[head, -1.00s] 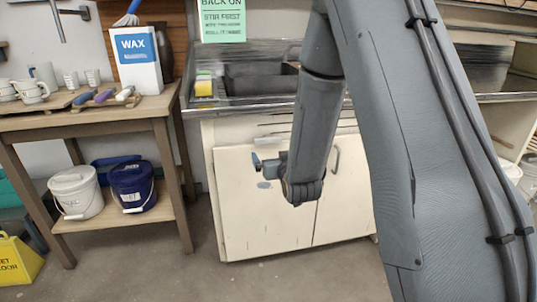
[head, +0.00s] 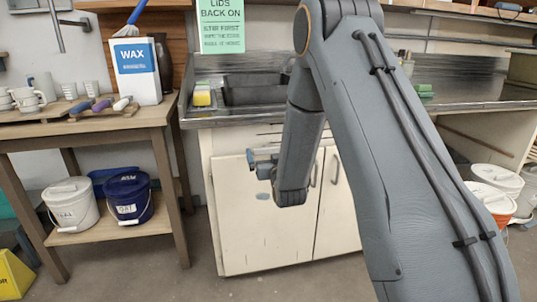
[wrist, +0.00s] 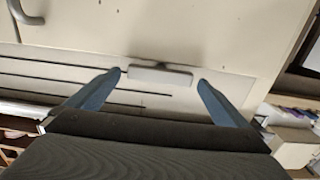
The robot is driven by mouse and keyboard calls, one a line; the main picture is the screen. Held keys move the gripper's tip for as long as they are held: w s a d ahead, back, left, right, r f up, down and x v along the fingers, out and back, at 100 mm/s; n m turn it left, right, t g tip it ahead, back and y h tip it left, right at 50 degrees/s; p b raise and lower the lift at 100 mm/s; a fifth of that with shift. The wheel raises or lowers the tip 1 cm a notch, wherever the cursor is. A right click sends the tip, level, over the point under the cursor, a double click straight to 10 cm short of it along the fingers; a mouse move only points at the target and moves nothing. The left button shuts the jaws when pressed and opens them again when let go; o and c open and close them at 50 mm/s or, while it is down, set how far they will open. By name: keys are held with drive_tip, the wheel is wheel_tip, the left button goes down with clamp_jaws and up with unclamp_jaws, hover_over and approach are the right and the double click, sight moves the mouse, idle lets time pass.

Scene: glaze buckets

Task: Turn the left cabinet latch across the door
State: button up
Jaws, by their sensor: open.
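The left cabinet latch (wrist: 160,76) is a pale grey bar near the edge of the cream door, lying roughly along that edge in the wrist view. In the head view I cannot make it out; my gripper and arm cover that area. My gripper (head: 252,161) is open at the top of the left cabinet door (head: 235,225). In the wrist view its two blue fingers stand on either side of the latch, with gaps visible at both ends. Whether the fingers reach its depth I cannot tell.
A door handle (wrist: 25,12) shows in the wrist view's corner. The sink counter (head: 225,118) overhangs the cabinet. A wooden table (head: 90,130) with mugs and a wax box (head: 138,70) stands left, with a white bucket (head: 72,205) and blue bucket (head: 128,197) on its shelf.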

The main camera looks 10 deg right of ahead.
drive_tip(key=c, duration=1)
drive_tip(key=shift+c, duration=0.2)
drive_tip(key=shift+m, duration=0.3)
drive_tip(key=m, duration=0.3)
drive_tip(key=shift+d+m, duration=0.1)
drive_tip(key=shift+m, duration=0.3)
drive_tip(key=m, duration=0.4)
drive_tip(key=shift+d+f, duration=0.1)
drive_tip(key=shift+f, duration=0.05)
drive_tip(key=m, duration=0.5)
drive_tip(key=shift+f+p, duration=0.1)
drive_tip(key=shift+p, duration=0.2)
drive_tip(key=shift+d+f+m, duration=0.1)
drive_tip(key=shift+m, duration=2.1)
drive_tip(key=o, duration=1)
